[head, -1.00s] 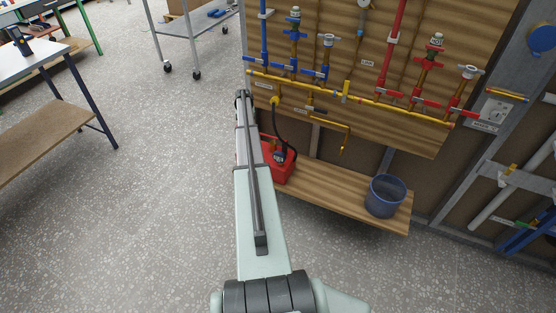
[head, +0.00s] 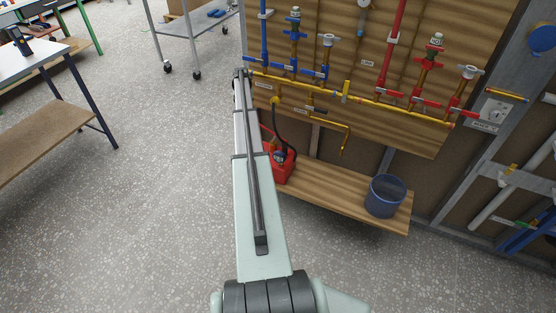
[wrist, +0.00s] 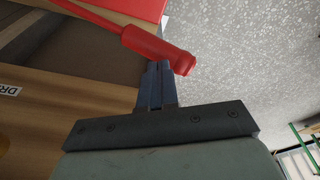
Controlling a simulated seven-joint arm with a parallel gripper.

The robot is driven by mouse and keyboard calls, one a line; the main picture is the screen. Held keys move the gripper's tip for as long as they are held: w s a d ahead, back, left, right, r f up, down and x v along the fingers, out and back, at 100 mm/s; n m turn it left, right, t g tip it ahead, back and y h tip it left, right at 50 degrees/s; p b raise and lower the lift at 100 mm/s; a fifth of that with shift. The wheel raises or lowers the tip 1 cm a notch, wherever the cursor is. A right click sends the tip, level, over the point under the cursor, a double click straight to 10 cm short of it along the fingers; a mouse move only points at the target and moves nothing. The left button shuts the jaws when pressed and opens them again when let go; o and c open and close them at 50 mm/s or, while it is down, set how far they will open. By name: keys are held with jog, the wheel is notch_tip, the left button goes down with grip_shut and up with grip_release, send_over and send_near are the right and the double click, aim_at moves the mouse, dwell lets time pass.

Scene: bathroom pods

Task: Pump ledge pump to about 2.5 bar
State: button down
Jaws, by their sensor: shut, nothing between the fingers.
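The red ledge pump (head: 284,173) stands on the wooden ledge, partly behind my arm in the head view. A dark gauge (head: 279,157) shows on it, but its reading is too small to tell. In the wrist view the red pump body (wrist: 130,6) is at the top, and its red lever handle (wrist: 152,43) slants down to the right. My gripper (wrist: 158,68) is shut and empty, with its fingertips close beside the handle's grip end. I cannot tell whether they touch it. In the head view my gripper is hidden at the arm's far end.
The ledge (head: 335,188) also holds a blue bucket (head: 385,196) to the right. Yellow, blue and red pipes (head: 345,99) with valves run along the board above. A black hose (head: 277,118) hangs down to the pump.

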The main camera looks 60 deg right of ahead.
dwell(0.5)
jog(key=s+a+x, duration=0.1)
jog(key=a+x, duration=0.1)
jog(key=x, duration=0.9)
jog(key=shift+w+d+r+v, duration=0.15)
jog(key=shift+d+v, duration=0.15)
jog(key=shift+v, duration=1.5)
jog(key=shift+w+d+v, duration=0.15)
jog(key=shift+d+v, duration=0.2)
jog(key=shift+v, duration=1.45)
jog(key=shift+w+d+r+v, duration=0.15)
jog(key=shift+d+v, duration=0.15)
jog(key=shift+v, duration=1.55)
jog(key=shift+f, duration=0.15)
jog(key=s+a+x, duration=0.1)
jog(key=a+x, duration=0.1)
jog(key=x, duration=0.9)
jog(key=shift+w+d+r+v, duration=0.1)
jog(key=shift+w+d+v, duration=0.2)
jog(key=shift+v, duration=1.5)
jog(key=shift+w+d+r+v, duration=0.1)
jog(key=shift+d+v, duration=0.3)
jog(key=shift+v, duration=1.35)
jog(key=shift+w+d+r+v, duration=0.15)
jog(key=shift+d+v, duration=0.15)
jog(key=shift+v, duration=1.5)
jog(key=shift+f, duration=0.1)
